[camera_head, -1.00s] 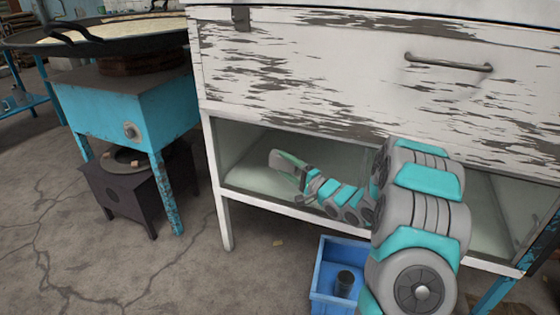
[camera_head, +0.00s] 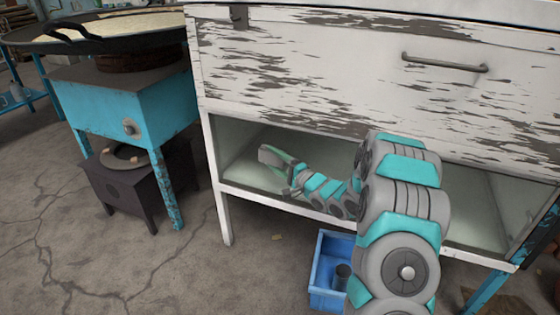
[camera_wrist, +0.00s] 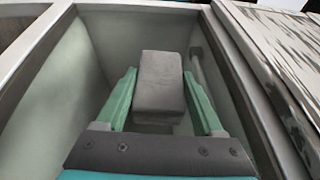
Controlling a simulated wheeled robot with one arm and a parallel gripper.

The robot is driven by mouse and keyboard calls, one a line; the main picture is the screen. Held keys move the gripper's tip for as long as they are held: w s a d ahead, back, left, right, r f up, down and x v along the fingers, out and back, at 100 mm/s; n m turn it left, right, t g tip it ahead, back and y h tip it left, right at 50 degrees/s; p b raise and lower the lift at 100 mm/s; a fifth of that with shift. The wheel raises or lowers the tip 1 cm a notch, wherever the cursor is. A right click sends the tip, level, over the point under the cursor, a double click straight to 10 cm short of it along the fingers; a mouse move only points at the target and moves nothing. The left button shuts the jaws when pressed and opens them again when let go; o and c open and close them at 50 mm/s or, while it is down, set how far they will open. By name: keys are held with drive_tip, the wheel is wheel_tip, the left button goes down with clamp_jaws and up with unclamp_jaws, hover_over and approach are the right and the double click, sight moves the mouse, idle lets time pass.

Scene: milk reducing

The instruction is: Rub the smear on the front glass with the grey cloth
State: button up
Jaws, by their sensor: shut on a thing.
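The grey cloth (camera_head: 269,153) is a folded, block-like pad at the end of my arm, in front of the cabinet's lower left part. In the wrist view the cloth (camera_wrist: 158,85) is between the two green fingers of my gripper (camera_wrist: 160,95), which is shut on it. My gripper also shows in the head view (camera_head: 280,160), near the front glass (camera_head: 235,140) of the low compartment. The wrist view shows the pale glass (camera_wrist: 105,45) around the cloth. I cannot tell whether the cloth touches the glass. I cannot make out a smear; my gripper and arm hide part of the pane.
The white cabinet (camera_head: 300,70) has peeling paint and a drawer handle (camera_head: 445,63). A blue bin (camera_head: 325,290) stands on the floor below my arm. A teal stove stand (camera_head: 130,105) with a wide pan stands to the left. The floor in front at left is clear.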

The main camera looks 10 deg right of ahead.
drive_tip(key=shift+a, duration=0.15)
drive_tip(key=s+a, duration=0.1)
drive_tip(key=s, duration=0.1)
drive_tip(key=s+a, duration=0.2)
drive_tip(key=shift+s+a+b, duration=0.25)
drive_tip(key=shift+s+b, duration=0.05)
idle(0.4)
drive_tip(key=shift+s+a, duration=0.45)
drive_tip(key=shift+s, duration=0.2)
drive_tip(key=shift+s+a, duration=0.45)
drive_tip(key=shift+s, duration=0.15)
